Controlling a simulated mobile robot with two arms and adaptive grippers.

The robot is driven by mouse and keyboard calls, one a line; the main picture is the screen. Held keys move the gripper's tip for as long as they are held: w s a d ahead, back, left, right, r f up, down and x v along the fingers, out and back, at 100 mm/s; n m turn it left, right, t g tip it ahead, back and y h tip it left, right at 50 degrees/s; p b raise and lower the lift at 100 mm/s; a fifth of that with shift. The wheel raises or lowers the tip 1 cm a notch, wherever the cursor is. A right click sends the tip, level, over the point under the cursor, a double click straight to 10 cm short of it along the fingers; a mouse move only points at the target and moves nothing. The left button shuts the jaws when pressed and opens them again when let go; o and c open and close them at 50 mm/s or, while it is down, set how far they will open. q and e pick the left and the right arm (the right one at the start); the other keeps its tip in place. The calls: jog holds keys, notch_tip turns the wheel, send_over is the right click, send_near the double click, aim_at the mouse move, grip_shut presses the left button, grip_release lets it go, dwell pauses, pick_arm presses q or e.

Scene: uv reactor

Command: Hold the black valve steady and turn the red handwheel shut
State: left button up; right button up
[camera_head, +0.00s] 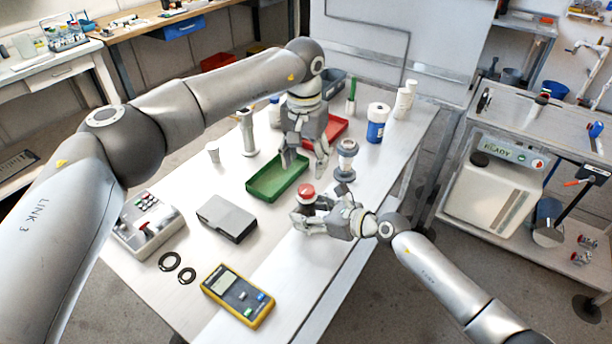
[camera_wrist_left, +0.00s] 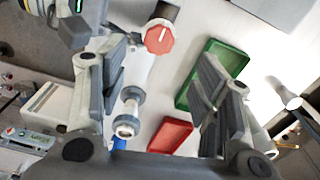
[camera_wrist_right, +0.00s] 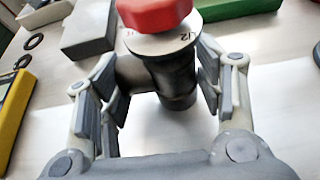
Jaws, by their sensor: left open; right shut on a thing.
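The black valve stands upright near the table's right edge, its dark body (camera_wrist_right: 178,75) below a white disc and a red handwheel (camera_head: 306,190). My right gripper (camera_head: 308,222) is shut on the valve body, one finger on each side in the right wrist view (camera_wrist_right: 160,85). The handwheel is free above the fingers; a white line crosses its top (camera_wrist_left: 160,36) in the left wrist view. My left gripper (camera_head: 304,162) is open and empty, above and behind the valve, over the right end of the green tray. It is apart from the handwheel.
The green tray (camera_head: 262,190) and red tray (camera_head: 338,128) lie behind the valve. A grey-flanged fitting (camera_head: 346,148) stands close behind it on the right. A grey box (camera_head: 226,217), a yellow meter (camera_head: 238,294) and black rings (camera_head: 170,262) lie to the left.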

pick_arm(q)
notch_tip(320, 180, up, 4)
dwell(0.5)
pick_arm(e)
jog(key=o, duration=1.3)
